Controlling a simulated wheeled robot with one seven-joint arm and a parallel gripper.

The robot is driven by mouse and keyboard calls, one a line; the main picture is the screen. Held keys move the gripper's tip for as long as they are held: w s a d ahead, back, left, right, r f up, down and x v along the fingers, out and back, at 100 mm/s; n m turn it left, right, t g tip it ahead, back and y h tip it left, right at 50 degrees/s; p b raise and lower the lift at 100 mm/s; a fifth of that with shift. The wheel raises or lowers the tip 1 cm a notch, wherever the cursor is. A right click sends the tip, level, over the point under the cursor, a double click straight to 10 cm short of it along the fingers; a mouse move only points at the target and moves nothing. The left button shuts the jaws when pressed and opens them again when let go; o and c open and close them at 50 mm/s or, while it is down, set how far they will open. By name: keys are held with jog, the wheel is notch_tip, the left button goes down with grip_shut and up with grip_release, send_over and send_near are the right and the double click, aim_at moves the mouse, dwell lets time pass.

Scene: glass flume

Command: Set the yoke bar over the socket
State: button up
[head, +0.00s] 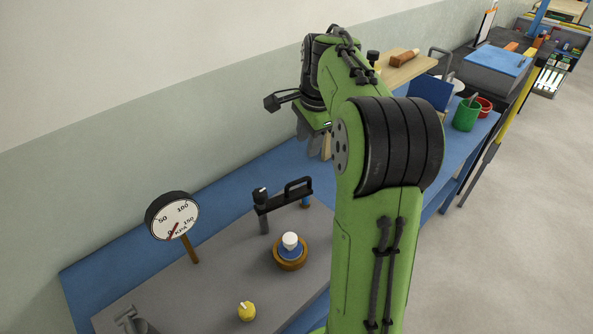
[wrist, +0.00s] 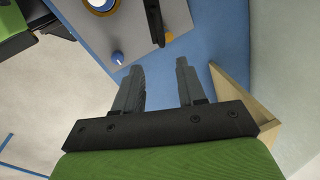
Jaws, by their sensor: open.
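The yoke bar (head: 284,196) is black with a raised loop handle. Its left end sits at a dark upright post (head: 264,224), and it runs to the right behind the socket, not over it. The socket (head: 290,262) is a round brown ring holding a blue and white piece. In the wrist view the bar (wrist: 154,22) shows at the top, with part of the socket (wrist: 102,5) cut off by the top edge. My gripper (head: 315,144) is open and empty, above and behind the bar. Both fingers (wrist: 160,72) show in the wrist view, apart from the bar.
A pressure gauge (head: 173,217) stands on the grey panel's left, with a yellow knob (head: 247,311) in front. A blue knob (wrist: 117,58) is near the panel edge. A wooden board (head: 405,70), a green cup (head: 467,114) and a red bowl (head: 485,107) lie farther along the bench.

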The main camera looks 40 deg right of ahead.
aim_at(301, 179)
jog(key=w+f+b, duration=0.1)
jog(key=f, duration=0.3)
jog(key=w+f, duration=0.1)
jog(key=f, duration=0.4)
jog(key=w+f+b, duration=0.1)
jog(key=f, duration=0.3)
jog(key=shift+d+f+b, duration=0.2)
jog(key=shift+f+b, duration=0.1)
jog(key=shift+f, duration=0.05)
jog(key=shift+s, duration=0.1)
jog(key=shift+c, duration=0.3)
grip_shut()
